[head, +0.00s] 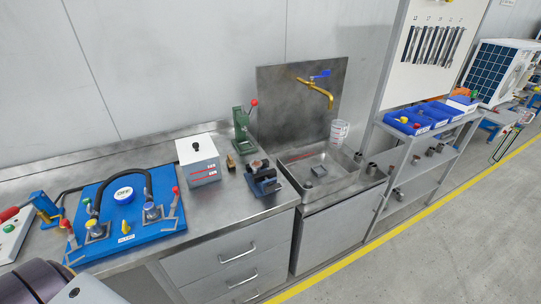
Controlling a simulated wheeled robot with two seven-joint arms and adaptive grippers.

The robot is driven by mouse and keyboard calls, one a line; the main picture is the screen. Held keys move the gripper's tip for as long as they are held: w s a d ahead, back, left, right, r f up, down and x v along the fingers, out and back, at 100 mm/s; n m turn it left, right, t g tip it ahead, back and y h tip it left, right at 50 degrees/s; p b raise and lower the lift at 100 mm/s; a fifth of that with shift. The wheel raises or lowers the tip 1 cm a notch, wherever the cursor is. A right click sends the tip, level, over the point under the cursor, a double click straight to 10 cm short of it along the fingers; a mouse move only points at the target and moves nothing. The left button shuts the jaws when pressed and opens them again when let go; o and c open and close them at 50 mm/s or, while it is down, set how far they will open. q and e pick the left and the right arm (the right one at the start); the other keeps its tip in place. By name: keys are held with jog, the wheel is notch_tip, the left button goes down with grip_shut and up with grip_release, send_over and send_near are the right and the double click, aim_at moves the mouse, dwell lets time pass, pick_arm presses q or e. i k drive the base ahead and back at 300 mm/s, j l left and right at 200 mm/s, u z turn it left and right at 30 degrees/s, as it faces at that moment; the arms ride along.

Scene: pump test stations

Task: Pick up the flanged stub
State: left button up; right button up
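I cannot tell for sure which part is the flanged stub. Several small dark grey metal cylinders stand at the right of the sink, one at the rim's right corner (371,169) and one farther back (358,157). A small grey block-like piece (319,171) lies in the sink basin. Small metal parts also sit on the shelf rack, such as a short grey cylinder (416,159). Their flanges are too small to make out. Neither of my grippers shows; only part of my own arm fills the lower left corner.
A blue test board (150,236) with hose and valves lies on the steel bench at left. Blue bins (408,127) top the rack. The floor at right is clear.

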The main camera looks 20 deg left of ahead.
aim_at(256, 164)
jog(key=i+l+u, duration=0.6)
jog(key=l, duration=0.25)
jog(key=i+l+u, duration=0.1)
jog(key=l+u, duration=0.2)
jog(key=l, duration=0.15)
jog(key=i+l+u, duration=0.15)
jog(key=l+u, duration=0.15)
jog(key=l, duration=0.25)
jog(key=l+u, duration=0.3)
jog(key=l, duration=0.25)
jog(key=l+u, duration=0.3)
jog(key=l, duration=0.3)
jog(key=i, duration=0.05)
